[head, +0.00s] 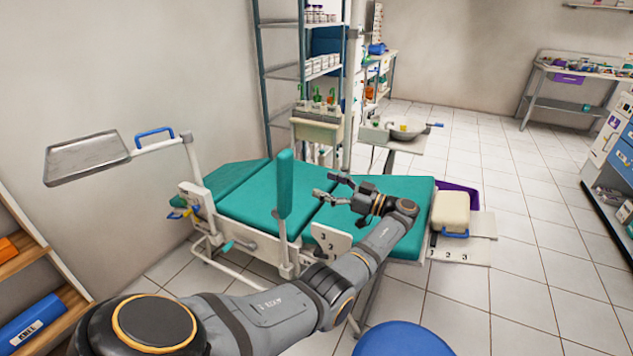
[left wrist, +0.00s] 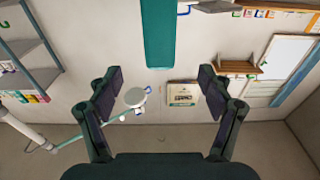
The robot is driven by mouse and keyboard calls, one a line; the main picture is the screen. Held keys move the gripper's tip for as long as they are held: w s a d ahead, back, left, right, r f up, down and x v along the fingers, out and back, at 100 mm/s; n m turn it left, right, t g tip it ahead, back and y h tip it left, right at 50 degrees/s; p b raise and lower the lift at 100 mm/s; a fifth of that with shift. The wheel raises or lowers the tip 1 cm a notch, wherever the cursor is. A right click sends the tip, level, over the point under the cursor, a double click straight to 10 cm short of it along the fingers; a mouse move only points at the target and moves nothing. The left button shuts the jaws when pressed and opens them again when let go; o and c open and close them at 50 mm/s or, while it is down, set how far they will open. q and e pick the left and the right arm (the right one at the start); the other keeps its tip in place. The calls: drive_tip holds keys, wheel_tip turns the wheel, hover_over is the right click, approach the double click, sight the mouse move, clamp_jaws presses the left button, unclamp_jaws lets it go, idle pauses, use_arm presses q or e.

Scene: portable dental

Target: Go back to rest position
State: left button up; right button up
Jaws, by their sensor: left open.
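My left arm comes in from the lower left in the head view and reaches out over the green dental chair (head: 258,205). My left gripper (head: 322,185) is above the chair, near its upright green armrest (head: 285,185). Its two fingers are spread apart with nothing between them. The left wrist view also shows the open left gripper (left wrist: 160,88), with a green padded piece (left wrist: 159,35) beyond the fingertips. My right gripper is in neither view.
A metal tray (head: 87,158) on an arm stands at the left. A blue round stool (head: 403,340) is at the bottom. A cream box (head: 451,212) sits right of the chair. Shelves (head: 283,70) stand behind. Tiled floor (head: 510,210) at the right is clear.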

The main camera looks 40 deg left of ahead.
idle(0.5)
